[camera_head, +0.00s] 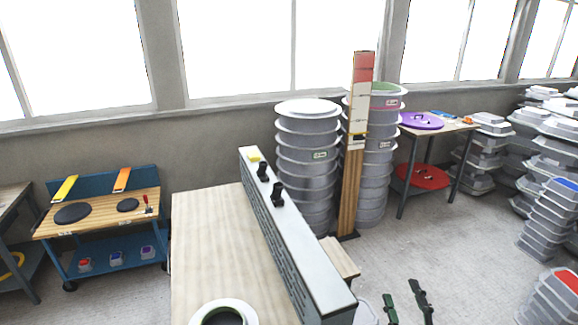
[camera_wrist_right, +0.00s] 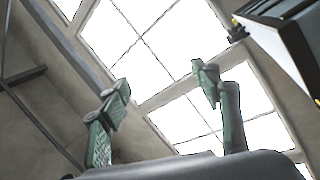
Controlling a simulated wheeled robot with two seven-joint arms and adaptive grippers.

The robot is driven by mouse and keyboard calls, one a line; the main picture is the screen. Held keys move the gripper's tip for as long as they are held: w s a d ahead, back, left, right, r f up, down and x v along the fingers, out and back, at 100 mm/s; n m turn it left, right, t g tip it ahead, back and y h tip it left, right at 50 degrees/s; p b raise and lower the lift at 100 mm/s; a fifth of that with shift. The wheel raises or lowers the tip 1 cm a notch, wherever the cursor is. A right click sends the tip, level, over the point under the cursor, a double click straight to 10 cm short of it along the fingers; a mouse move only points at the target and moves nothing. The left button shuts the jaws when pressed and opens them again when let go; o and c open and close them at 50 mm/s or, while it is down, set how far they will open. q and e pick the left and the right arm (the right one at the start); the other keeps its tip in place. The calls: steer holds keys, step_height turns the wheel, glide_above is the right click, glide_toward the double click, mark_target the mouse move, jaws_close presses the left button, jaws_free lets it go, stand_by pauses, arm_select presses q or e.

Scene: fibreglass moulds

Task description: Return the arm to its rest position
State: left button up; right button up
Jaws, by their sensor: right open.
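My right gripper (camera_head: 401,291) shows at the lower right of the head view. Its two dark green fingers point upward in the picture, to the right of the long grey cabinet. In the right wrist view the gripper (camera_wrist_right: 160,80) has its green fingers wide apart, with nothing between them. My left gripper is not in view.
A wooden table (camera_head: 205,235) carries a grey vented cabinet (camera_head: 290,235) and a white ring (camera_head: 223,305). Stacked grey moulds (camera_head: 308,170) and a tall wooden post (camera_head: 351,190) stand behind. A blue cart (camera_head: 100,255) is left. Open floor (camera_head: 440,255) lies right.

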steer(key=s+d+f+m+g+h, duration=0.2)
steer(key=s+d+f+m+g, duration=0.15)
steer(key=f, duration=0.55)
steer(key=s+d+f+m+g+h, duration=0.2)
steer(key=s+d+f+m+g, duration=0.15)
steer(key=f, duration=0.55)
steer(key=s+d+f+m+g+h, duration=0.2)
steer(key=s+d+f+m+g, duration=0.15)
steer(key=f, duration=0.45)
steer(key=s+a+f+m+g+y, duration=0.3)
steer(key=s+f+g, duration=0.4)
steer(key=s+f, duration=0.7)
steer(key=s+a+f+g+b, duration=0.1)
steer(key=s+f, duration=0.1)
steer(key=f, duration=1.4)
steer(key=s+a+f+b, duration=0.1)
steer(key=f+b, duration=0.1)
steer(key=f, duration=1.3)
steer(key=s+f+n+g+b, duration=0.1)
steer(key=s+f, duration=1.9)
steer(key=shift+f+y+b, duration=0.3)
